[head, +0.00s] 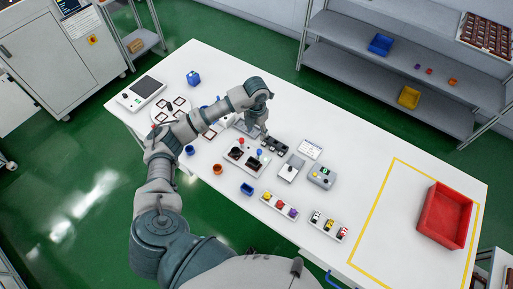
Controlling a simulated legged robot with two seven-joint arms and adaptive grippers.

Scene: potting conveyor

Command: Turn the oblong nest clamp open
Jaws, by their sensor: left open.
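A small fixture (238,164) with dark nests stands on the white table (350,170). My left gripper (263,130) is open and points down just behind the fixture, near the knobs. I see no contact with either knob, and the fingertips are small and partly hidden. My right gripper is not in view.
A dark block (273,145) and grey devices (291,168) stand right of the fixture. Blue (247,188) and orange (218,169) cups stand in front. Trays of coloured parts (279,206) lie nearer.

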